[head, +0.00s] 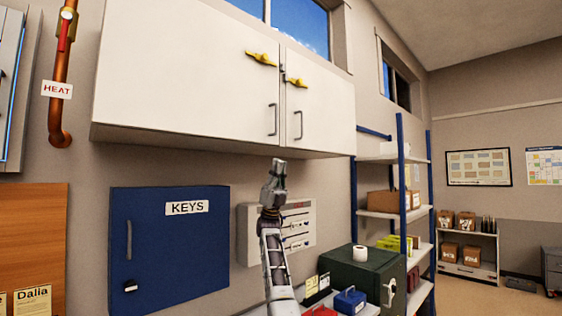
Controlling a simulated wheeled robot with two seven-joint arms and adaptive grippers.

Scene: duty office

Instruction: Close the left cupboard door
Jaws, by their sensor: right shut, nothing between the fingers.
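A white wall cupboard with two doors fills the upper middle of the head view. Its left door (185,75) is flush or nearly flush with the right door (322,115), with a thin dark line between them. Each door has a grey upright handle, the left one (272,119) and the right one (298,125) close together near the middle. Yellow latch pieces (261,58) sit near the top of the doors. My right gripper (276,168) points up just below the cupboard's bottom edge, shut and empty, under the left handle. My left gripper is out of view.
A blue KEYS cabinet (165,245) and a pale wall box (298,228) hang below the cupboard. A green safe (350,275) stands at lower right beside blue-posted shelving (403,180). A copper pipe (60,90) runs at left.

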